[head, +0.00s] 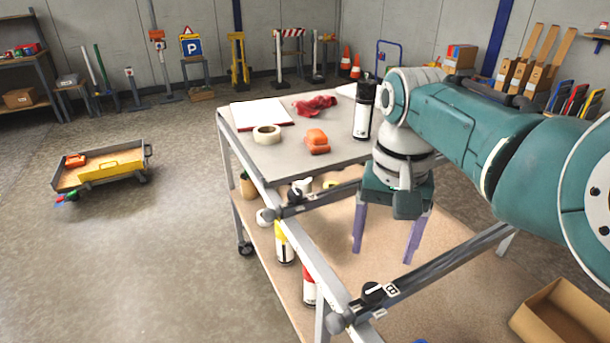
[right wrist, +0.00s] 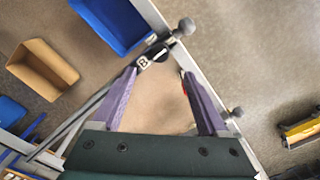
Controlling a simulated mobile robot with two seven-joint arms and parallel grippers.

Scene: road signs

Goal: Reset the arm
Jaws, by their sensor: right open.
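My right arm comes in from the right in the head view, teal and grey. My right gripper (head: 387,240) points down over the open frame part of the cart (head: 262,178), with its two purple fingers spread apart and nothing between them. In the right wrist view the right gripper (right wrist: 158,95) is also open, with a lower tan surface between the fingers. A black clamp marked B (head: 374,293) sits on the frame in front of the gripper; it also shows in the right wrist view (right wrist: 144,62). My left gripper is not in view.
Cans stand on the lower shelf. A cardboard box (head: 565,318) is at the lower right. A small trolley (head: 104,168) stands on open floor.

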